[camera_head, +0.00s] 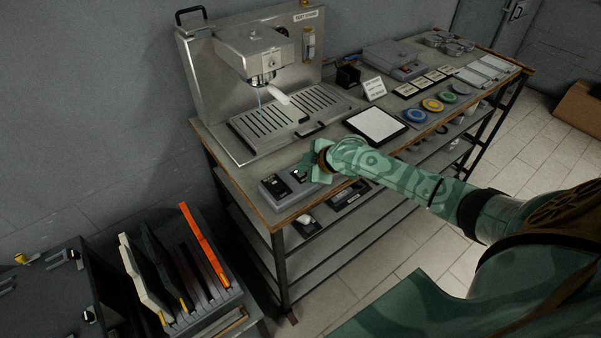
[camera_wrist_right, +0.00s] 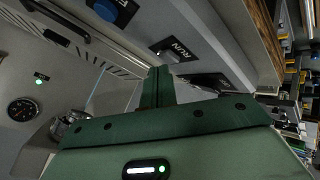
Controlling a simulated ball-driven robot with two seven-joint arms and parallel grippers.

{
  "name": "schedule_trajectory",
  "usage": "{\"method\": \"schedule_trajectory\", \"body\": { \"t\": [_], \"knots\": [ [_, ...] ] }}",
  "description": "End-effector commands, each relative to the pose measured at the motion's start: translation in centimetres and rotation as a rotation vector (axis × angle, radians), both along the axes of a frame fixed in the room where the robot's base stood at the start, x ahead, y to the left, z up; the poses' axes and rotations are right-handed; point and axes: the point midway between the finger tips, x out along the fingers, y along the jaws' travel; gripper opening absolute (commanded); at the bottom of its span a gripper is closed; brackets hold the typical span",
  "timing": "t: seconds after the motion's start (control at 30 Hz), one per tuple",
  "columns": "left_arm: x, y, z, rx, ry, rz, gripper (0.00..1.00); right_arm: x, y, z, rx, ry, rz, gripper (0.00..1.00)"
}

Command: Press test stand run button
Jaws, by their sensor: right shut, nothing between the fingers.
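The test stand (camera_head: 245,65) is a steel machine with a slotted drip tray at the back of the bench. A grey control box (camera_head: 286,188) with black switch plates sits at the bench's front edge. In the right wrist view, a black plate marked RUN (camera_wrist_right: 181,50) lies just beyond my fingers, with a small light-coloured control (camera_wrist_right: 164,56) beside it. My right gripper (camera_head: 308,170) is shut and empty, at the box's right end; its closed fingers also show in the right wrist view (camera_wrist_right: 157,86). I cannot tell whether they touch the box. My left gripper is not in view.
A white pad (camera_head: 377,124), a small sign (camera_head: 374,88) and coloured discs (camera_head: 432,105) lie further right on the bench. A rack (camera_head: 204,300) with upright panels stands at lower left. A blue knob (camera_wrist_right: 112,10) shows in the right wrist view.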

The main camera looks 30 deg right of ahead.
Motion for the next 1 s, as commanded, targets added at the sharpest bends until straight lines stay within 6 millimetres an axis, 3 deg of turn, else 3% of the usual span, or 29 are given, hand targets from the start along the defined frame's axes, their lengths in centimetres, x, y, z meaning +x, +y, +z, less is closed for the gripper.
{"method": "schedule_trajectory", "body": {
  "t": [1.0],
  "knots": [
    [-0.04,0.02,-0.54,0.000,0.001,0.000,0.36,-0.02,-0.01,-0.94,-0.001,0.001,0.001,0.00]
  ]
}}
